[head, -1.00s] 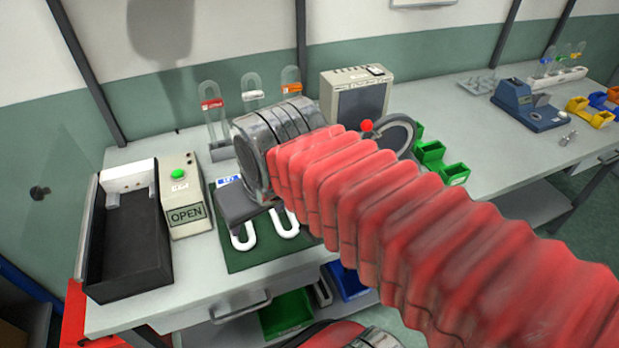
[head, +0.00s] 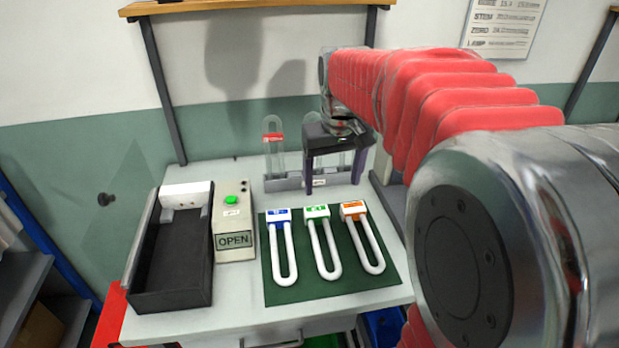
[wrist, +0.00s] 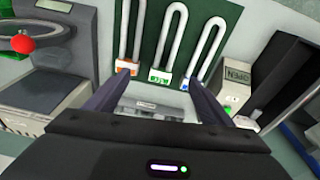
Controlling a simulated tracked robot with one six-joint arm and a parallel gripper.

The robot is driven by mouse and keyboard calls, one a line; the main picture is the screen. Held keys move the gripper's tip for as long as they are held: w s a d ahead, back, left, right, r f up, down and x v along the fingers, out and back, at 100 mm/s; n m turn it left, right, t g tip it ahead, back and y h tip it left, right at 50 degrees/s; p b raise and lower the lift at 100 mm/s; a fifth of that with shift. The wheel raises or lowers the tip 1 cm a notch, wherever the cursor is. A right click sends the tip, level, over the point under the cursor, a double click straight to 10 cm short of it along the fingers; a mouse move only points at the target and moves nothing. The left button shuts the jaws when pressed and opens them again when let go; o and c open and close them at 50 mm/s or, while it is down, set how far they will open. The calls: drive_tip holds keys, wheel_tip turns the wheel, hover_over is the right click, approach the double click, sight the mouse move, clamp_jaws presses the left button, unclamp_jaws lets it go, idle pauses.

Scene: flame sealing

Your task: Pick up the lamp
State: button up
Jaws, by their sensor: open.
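Three white U-shaped lamps lie side by side on a green mat (head: 330,290): one with a blue-marked base (head: 283,250), one with a green-marked base (head: 322,245), one with an orange-marked base (head: 364,240). The wrist view shows their bases toward my gripper, with the green-marked one (wrist: 160,78) between the orange (wrist: 127,66) and blue (wrist: 187,84) ones. My gripper (head: 333,183) is open and empty, pointing down over the grey rack (head: 285,184) behind the mat. Its fingertips (wrist: 157,76) appear either side of the green-marked base in the wrist view, apart from the lamps.
A black open-topped bin (head: 175,260) and a beige box reading OPEN (head: 234,238) stand left of the mat. A red knob (wrist: 22,42) shows left in the wrist view.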

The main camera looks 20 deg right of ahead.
drive_tip(key=g, duration=0.2)
hover_over(355, 210)
wheel_tip(355, 210, down, 5)
drive_tip(key=shift+w+d+f+m+y, duration=0.2)
drive_tip(key=shift+m+y, duration=0.1)
drive_tip(key=shift+m, duration=0.1)
wheel_tip(355, 210, down, 8)
drive_tip(key=shift+f, duration=0.25)
drive_tip(key=shift+f, duration=0.1)
drive_tip(key=shift+s+a+f, duration=0.1)
drive_tip(key=shift+f, duration=1.15)
drive_tip(key=shift+s+a+f, duration=0.1)
drive_tip(key=shift+f, duration=1.15)
drive_tip(key=shift+c, duration=0.5)
drive_tip(key=c, duration=1.1)
